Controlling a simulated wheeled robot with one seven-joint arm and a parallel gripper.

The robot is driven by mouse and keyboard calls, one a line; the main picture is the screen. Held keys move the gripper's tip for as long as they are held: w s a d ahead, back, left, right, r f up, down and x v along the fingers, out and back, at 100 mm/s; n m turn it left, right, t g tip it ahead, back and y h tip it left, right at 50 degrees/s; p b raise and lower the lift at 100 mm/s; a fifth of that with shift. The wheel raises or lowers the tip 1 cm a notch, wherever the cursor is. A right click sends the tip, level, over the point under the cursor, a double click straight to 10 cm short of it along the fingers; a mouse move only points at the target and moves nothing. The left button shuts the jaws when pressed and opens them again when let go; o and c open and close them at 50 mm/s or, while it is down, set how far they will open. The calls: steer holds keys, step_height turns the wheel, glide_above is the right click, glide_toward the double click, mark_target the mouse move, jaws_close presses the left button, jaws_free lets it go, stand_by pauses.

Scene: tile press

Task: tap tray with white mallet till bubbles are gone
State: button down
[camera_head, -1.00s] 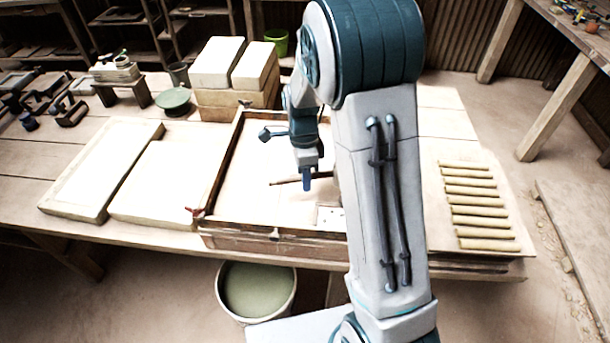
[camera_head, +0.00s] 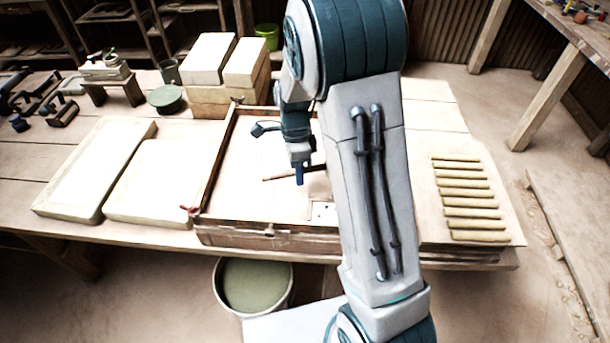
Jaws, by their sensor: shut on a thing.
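My gripper (camera_head: 299,176) is over the wooden-framed tray (camera_head: 225,236), with its blue fingers pointing down. It is shut on a thin brown stick (camera_head: 276,178), which looks like the mallet's handle. The stick lies roughly level, its right end a little higher, and runs behind my arm. No mallet head can be made out; it may be hidden by my arm. The tray has a pale floor, and my arm covers its right part. A small white plate with dark dots (camera_head: 322,212) shows at its front right. Bubbles are too small to tell.
Two pale slabs (camera_head: 95,165) lie left of the tray, with pale blocks (camera_head: 207,58) behind. A board with several yellowish rods (camera_head: 470,198) is at the right. A bucket (camera_head: 253,287) stands on the floor before the table. A green bowl (camera_head: 165,98) sits back left.

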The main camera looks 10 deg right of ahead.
mark_target(299, 192)
stand_by(0.5)
step_height(299, 192, down, 6)
steer(key=b, duration=0.4)
steer(key=shift+r, duration=0.1)
steer(key=shift+s+r+p, duration=0.1)
steer(key=shift+r+p, duration=0.35)
steer(key=shift+r, duration=0.1)
step_height(299, 192, up, 5)
steer(key=p, duration=0.4)
steer(key=shift+f, duration=0.3)
steer(key=shift+f, duration=0.1)
